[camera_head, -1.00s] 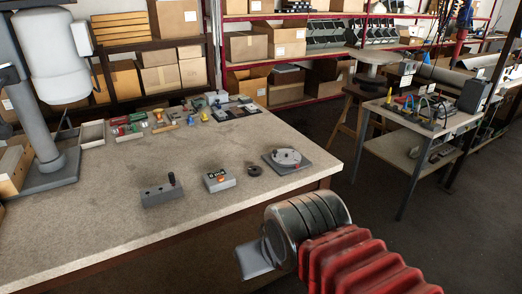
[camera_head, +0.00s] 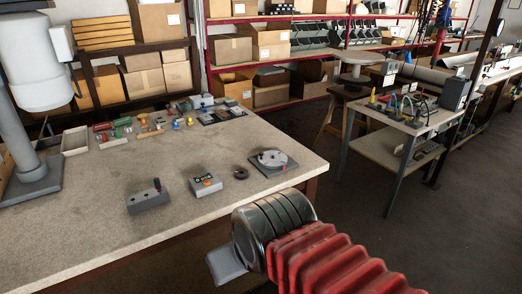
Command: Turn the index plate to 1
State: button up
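The index plate (camera_head: 272,159) is a round grey disc on a square dark base near the right front corner of the workbench (camera_head: 105,225). A small red mark shows at its front edge; its numbers are too small to read. My arm, with a red bellows and a ringed metal end, comes in from the lower right. My gripper (camera_head: 226,264) is a grey piece at the arm's end, in front of the bench edge and apart from the plate. Whether its fingers are open or shut does not show.
A grey block with a black-knobbed lever (camera_head: 149,198), a small box with a display and orange button (camera_head: 205,184) and a dark ring (camera_head: 240,173) stand left of the plate. Small parts and trays lie at the back. A grey machine column (camera_head: 30,160) stands at left.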

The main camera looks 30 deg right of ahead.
aim_at(269, 159)
jog(key=z, duration=0.05)
jog(key=i, duration=0.95)
jog(key=u, duration=0.05)
